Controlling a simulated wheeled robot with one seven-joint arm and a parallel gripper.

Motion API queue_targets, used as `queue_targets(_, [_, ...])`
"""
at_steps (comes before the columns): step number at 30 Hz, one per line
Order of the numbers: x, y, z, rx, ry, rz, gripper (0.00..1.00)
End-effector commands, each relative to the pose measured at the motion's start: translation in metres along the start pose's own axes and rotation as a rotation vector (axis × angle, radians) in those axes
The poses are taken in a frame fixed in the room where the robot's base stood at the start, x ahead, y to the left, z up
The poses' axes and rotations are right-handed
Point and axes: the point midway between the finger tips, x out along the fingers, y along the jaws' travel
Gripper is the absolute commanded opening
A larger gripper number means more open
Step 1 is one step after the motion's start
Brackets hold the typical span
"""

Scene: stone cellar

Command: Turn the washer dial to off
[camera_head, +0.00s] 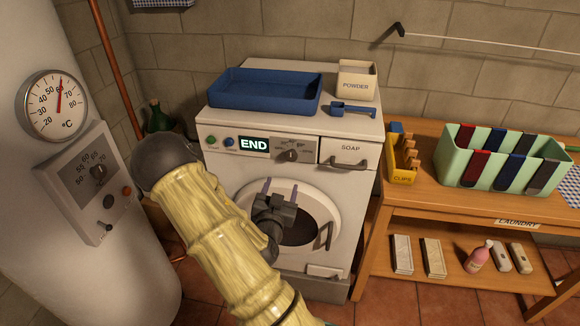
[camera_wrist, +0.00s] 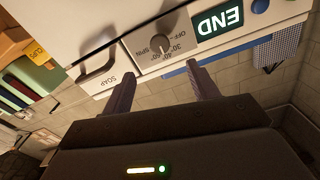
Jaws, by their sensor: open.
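The white washer (camera_head: 352,195) stands in the middle of the head view, its display (camera_head: 254,144) reading END. The washer dial (camera_head: 291,156) is a dark grey knob on a grey panel, between the display and the soap drawer (camera_head: 345,152). In the wrist view the dial (camera_wrist: 160,44) appears upside down, with OFF, SPIN and temperature marks around it. I cannot surely read which mark it points to. My gripper (camera_head: 281,185) is open and empty, below the dial and in front of the door. In the wrist view the dial shows between my fingertips (camera_wrist: 160,62), apart from them.
A blue tray (camera_head: 225,93), a blue scoop (camera_head: 352,109) and a powder box (camera_head: 357,82) sit on the washer. The soap drawer handle sticks out beside the dial. A wooden table (camera_head: 415,192) stands at right, a boiler (camera_head: 40,210) at left.

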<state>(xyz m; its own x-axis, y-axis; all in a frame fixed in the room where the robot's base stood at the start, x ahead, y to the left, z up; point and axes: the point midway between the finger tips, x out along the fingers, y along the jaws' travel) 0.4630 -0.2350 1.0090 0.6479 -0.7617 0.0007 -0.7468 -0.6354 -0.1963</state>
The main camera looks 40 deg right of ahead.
Motion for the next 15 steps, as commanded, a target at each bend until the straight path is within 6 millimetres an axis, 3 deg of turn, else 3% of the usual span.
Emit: queue_targets(15, [0.020, 0.002, 0.003, 0.002, 0.002, -0.002, 0.59])
